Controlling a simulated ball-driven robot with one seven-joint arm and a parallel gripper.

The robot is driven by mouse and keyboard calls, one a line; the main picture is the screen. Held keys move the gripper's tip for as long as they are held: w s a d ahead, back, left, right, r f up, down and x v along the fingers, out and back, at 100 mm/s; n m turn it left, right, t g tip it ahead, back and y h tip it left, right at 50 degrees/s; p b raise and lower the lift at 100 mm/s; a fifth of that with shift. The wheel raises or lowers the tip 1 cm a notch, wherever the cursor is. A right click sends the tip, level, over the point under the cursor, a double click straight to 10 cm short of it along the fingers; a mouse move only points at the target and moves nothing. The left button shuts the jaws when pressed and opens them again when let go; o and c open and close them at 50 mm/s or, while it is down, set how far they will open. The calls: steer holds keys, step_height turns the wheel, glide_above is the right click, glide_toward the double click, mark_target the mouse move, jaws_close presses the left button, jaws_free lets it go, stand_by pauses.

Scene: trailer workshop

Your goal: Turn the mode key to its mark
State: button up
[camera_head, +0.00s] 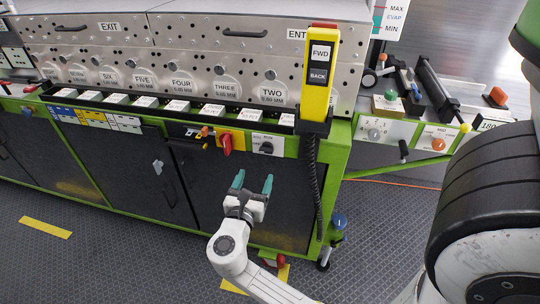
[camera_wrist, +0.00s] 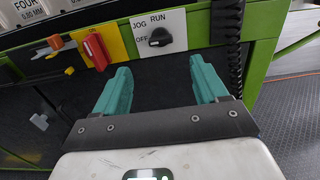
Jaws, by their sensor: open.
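The mode key is a black knob (camera_head: 266,148) on a white plate on the green rail of the machine. In the wrist view the knob (camera_wrist: 160,38) sits on its plate (camera_wrist: 180,22) marked OFF, JOG and RUN. Which mark its pointer faces is not clear. My gripper (camera_head: 254,180) is open and empty in front of the black cabinet door, a little below the knob in the head view. In the wrist view its two teal fingers (camera_wrist: 160,84) stand apart, with the knob beyond them, between their tips and above. Nothing touches the knob.
Left of the knob is a red switch handle (camera_wrist: 96,50) on a yellow plate (camera_head: 238,138). A yellow FWD/BACK pendant (camera_head: 320,78) hangs at the right, its coiled black cord (camera_head: 313,190) running down beside the plate. A cabinet handle (camera_head: 184,188) lies left. The space before the door is clear.

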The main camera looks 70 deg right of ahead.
mark_target(265, 152)
steer(key=d, duration=1)
steer(key=shift+w+d, duration=0.3)
steer(key=shift+w, duration=0.1)
steer(key=c, duration=1.1)
